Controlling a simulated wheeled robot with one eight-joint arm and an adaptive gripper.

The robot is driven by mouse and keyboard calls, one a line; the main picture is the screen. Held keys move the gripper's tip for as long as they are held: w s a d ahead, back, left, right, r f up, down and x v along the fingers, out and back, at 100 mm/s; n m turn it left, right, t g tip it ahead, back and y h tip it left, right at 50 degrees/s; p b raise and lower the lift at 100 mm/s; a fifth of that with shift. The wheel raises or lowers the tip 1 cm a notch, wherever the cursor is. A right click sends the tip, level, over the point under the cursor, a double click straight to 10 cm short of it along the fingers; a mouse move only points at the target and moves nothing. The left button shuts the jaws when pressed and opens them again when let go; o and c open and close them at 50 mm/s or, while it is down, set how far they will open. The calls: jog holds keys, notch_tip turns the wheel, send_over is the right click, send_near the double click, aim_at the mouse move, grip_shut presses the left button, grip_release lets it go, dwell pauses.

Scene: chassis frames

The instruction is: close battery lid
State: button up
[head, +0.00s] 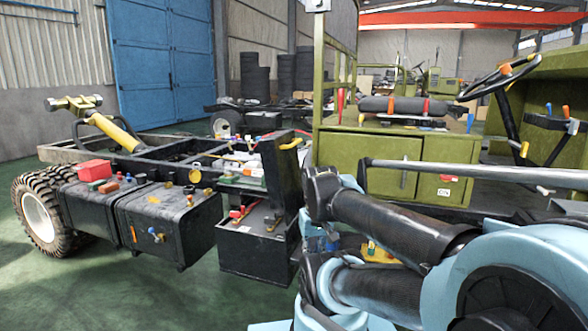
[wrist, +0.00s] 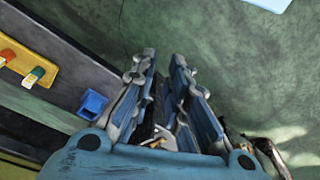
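The black battery box (head: 255,252) stands at the side of the chassis in the head view, with red and brass-coloured parts at its top. A dark upright panel (head: 280,170) with a yellow handle (head: 291,143) rises above it; it looks like the lid standing open, though I cannot be sure. My gripper (wrist: 163,56) shows in the wrist view with its two fingers apart and nothing clearly between them. In the head view my arm mostly hides the gripper, to the right of the box.
Black tanks (head: 165,220) with small loose items on top stand left of the box. A green cabinet (head: 375,165) and a grey rail (head: 470,172) are at the right. The wrist view shows a yellow part (wrist: 28,70), a blue piece (wrist: 92,104) and green floor (wrist: 225,65).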

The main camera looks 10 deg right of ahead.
jog(key=w+r+m, duration=0.1)
jog(key=r, duration=0.1)
jog(key=w+r+m+y, duration=0.1)
jog(key=w+r+m, duration=0.1)
jog(key=r, duration=0.1)
jog(key=w+r+m, duration=0.2)
jog(key=shift+w+a+r+y, duration=0.15)
jog(key=shift+a+r+y, duration=0.05)
jog(key=shift+r+y, duration=0.2)
grip_shut()
jog(key=w+d+r+m+t+y, duration=0.1)
jog(key=w+d+r+m+y, duration=0.2)
jog(key=w+d+r+m, duration=0.7)
jog(key=w+d+r+m+t+y, duration=0.1)
jog(key=w+d+r+m+y, duration=0.2)
jog(key=w+d+r+m, duration=0.75)
jog(key=w+a+f+n, duration=0.1)
jog(key=w+a, duration=0.3)
jog(key=a, duration=0.3)
jog(key=w+a+f, duration=0.2)
jog(key=w+a, duration=0.1)
jog(key=a, duration=0.4)
jog(key=shift+w+a+f+n, duration=0.15)
jog(key=shift+w+f+n, duration=0.05)
jog(key=shift+w+n, duration=0.2)
jog(key=shift+w, duration=0.1)
